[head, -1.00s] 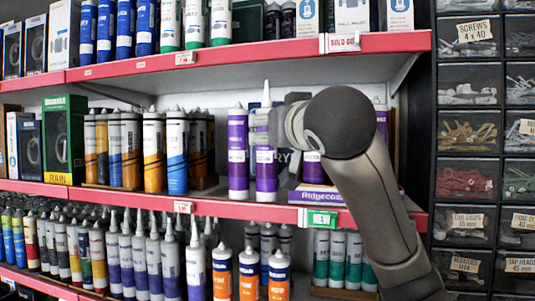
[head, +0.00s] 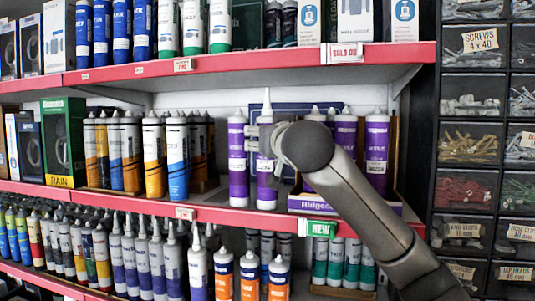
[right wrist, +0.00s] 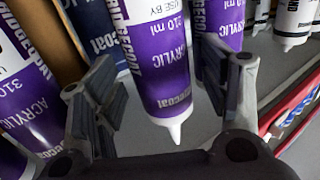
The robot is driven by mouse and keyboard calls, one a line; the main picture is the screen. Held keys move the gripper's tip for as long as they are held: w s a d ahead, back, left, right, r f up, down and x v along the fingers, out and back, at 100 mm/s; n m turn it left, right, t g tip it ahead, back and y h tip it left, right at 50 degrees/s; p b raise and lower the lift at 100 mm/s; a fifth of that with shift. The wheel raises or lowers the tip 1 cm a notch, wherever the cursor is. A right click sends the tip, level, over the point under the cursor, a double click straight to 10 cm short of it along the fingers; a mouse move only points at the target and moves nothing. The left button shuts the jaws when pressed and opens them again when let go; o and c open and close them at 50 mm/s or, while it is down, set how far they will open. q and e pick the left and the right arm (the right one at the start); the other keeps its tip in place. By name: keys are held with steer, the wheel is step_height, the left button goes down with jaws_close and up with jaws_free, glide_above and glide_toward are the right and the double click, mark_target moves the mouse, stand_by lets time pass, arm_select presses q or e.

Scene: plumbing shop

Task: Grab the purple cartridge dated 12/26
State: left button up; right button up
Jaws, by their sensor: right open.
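Purple cartridges stand on the middle shelf. One purple cartridge (head: 237,165) stands at the left, and another with a tall nozzle (head: 266,172) stands beside it at my right gripper (head: 257,140). More purple cartridges (head: 376,150) stand to the right in a display box, partly behind my arm. In the right wrist view my right gripper (right wrist: 165,95) is open, its fingers on either side of a purple cartridge (right wrist: 158,60) that appears nozzle down. "USE BY" shows on its label, but no date is readable. My left gripper is out of view.
Orange and blue cartridges (head: 178,158) stand to the left on the same shelf (head: 215,213). The upper shelf (head: 250,65) overhangs this row. Purple neighbours (right wrist: 25,85) crowd the gripper's left side. Small-parts drawers (head: 470,145) stand at the right.

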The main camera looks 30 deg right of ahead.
steer(key=shift+w, duration=0.15)
steer(key=shift+c, duration=1.2)
jaws_close()
steer(key=shift+r, duration=0.1)
